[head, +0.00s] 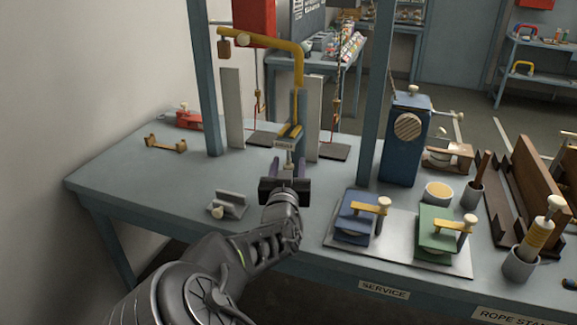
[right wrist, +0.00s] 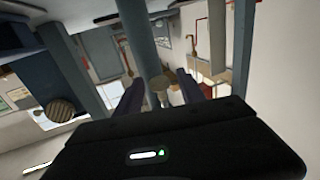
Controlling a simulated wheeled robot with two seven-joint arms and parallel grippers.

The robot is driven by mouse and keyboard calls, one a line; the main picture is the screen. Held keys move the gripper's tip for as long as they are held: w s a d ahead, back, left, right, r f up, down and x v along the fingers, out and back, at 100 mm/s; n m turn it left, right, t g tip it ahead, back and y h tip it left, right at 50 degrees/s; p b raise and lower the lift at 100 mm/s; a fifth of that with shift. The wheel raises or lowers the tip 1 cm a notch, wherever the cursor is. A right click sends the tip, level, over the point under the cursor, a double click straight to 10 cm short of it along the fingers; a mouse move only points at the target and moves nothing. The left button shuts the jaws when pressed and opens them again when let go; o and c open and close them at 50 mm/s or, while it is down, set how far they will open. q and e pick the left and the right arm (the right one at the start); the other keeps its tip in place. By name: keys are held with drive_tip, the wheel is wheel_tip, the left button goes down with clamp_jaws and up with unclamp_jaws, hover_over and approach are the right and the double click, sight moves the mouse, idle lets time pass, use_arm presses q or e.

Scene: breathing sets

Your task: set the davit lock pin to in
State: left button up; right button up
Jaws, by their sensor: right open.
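The davit (head: 262,39) is a yellow bent arm on a blue-grey post, standing on the bench between two grey upright plates. My left gripper is not in view.
A small grey bracket with a pale knob (head: 228,204) lies left of my gripper. A blue unit (head: 355,215) and a green unit (head: 437,230) stand on a plate at right. A blue bench post (head: 376,95) rises right of the davit.

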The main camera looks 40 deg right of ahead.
clamp_jaws()
idle(0.4)
drive_tip(key=shift+r, duration=0.1)
idle(0.8)
